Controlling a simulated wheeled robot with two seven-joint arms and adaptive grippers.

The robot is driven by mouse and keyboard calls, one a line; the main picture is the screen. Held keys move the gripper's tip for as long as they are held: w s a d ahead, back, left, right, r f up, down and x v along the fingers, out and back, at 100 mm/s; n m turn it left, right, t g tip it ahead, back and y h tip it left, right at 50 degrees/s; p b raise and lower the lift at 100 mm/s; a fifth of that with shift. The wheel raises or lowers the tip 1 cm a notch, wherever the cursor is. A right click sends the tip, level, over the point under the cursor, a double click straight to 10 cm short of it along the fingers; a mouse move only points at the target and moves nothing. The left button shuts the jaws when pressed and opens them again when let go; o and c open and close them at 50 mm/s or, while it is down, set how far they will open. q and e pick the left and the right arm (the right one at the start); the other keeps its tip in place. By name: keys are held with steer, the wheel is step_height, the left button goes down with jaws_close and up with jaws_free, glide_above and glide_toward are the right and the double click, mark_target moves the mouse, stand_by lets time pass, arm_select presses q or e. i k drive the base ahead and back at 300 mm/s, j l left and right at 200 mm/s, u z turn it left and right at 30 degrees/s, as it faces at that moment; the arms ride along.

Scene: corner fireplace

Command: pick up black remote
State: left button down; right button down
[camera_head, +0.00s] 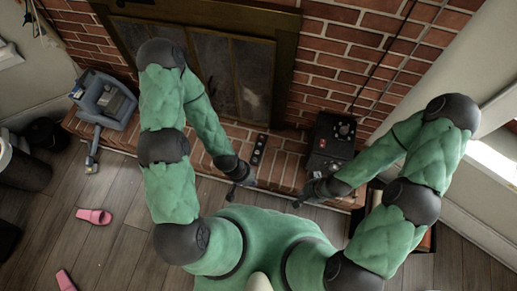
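A slim black remote (258,149) with light buttons lies on the brick hearth (205,160) in front of the fireplace, near the middle of the head view. My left gripper (231,194) is just below and left of the remote in the picture, apart from it. My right gripper (299,202) is lower and to the right, near the hearth's front edge. Both grippers are small and dark here, and I cannot make out whether their fingers are open or shut. I see nothing held in either one.
A black device (332,142) with knobs stands on the hearth right of the remote. A grey-blue appliance (103,98) sits at the hearth's left end. Pink slippers (94,216) lie on the wooden floor (120,250). A dark bin (25,168) stands at the left edge.

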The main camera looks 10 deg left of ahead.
mark_target(263, 141)
steer(key=j+u, duration=0.1)
steer(key=j, duration=0.3)
steer(key=i+j+u, duration=0.1)
steer(key=j, duration=0.25)
steer(key=i+j+u, duration=0.1)
steer(key=j, duration=0.25)
steer(key=i+j+u, duration=0.1)
steer(key=j, duration=0.25)
steer(key=i+j+u, duration=0.1)
steer(key=j, duration=0.25)
